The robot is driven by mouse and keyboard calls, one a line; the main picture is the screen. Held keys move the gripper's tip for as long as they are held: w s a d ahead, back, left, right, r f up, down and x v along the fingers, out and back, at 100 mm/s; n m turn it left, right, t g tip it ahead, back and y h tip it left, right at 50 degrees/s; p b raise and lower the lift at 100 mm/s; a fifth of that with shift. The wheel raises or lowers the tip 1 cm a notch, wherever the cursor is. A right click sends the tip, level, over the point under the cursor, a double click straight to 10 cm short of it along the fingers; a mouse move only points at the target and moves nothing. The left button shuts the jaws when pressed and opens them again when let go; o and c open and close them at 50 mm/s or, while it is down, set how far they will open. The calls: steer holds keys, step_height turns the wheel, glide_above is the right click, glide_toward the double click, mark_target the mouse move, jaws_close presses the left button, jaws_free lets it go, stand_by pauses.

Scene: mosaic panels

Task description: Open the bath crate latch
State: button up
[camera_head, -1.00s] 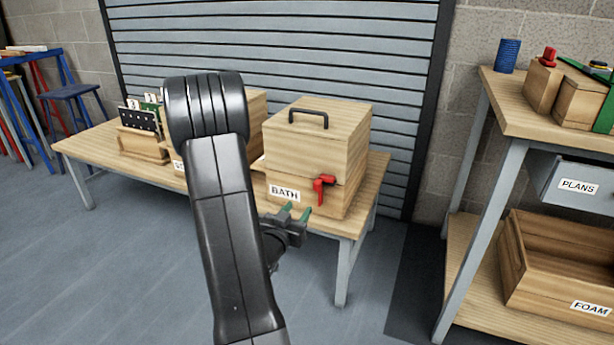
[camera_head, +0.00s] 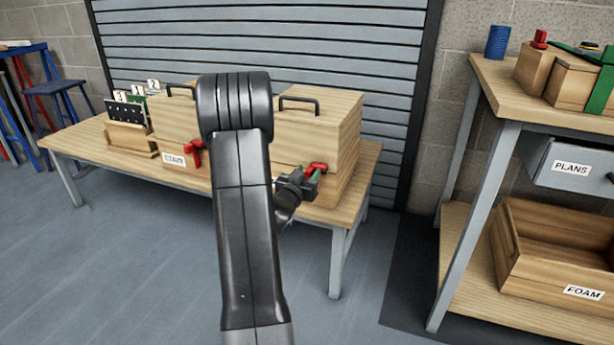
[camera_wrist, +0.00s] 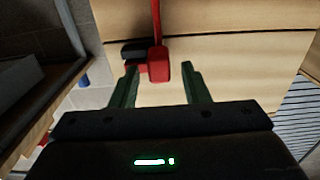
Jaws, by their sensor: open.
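The bath crate (camera_head: 318,130) is a pale wooden box with a dark top handle, on the right end of the low wooden table. Its BATH label is hidden behind my arm in the head view. The red latch (camera_head: 317,167) is on its front; in the wrist view the latch (camera_wrist: 159,64) has a long red lever and a block end beside a dark part, near the lid seam. My gripper (camera_wrist: 160,78) is open, with green fingers on either side of the latch's block end. In the head view my gripper (camera_head: 312,176) is close to the crate front.
A second crate (camera_head: 176,125) with a red latch stands left on the same table (camera_head: 100,165), its label partly readable. A shelf bench (camera_head: 500,110) at right holds a PLANS drawer (camera_head: 572,167) and a FOAM crate (camera_head: 560,272). Grey floor is clear in front.

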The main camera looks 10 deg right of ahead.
jaws_close()
steer(key=shift+w+a, duration=0.1)
stand_by(0.3)
steer(key=w+a+f+n+p, duration=0.3)
steer(key=a+n+p, duration=0.3)
steer(key=n, duration=0.4)
steer(key=shift+w+f+n+p, duration=0.35)
steer(key=shift+w+p, duration=0.1)
steer(key=shift+w, duration=0.1)
steer(key=shift+a, duration=0.1)
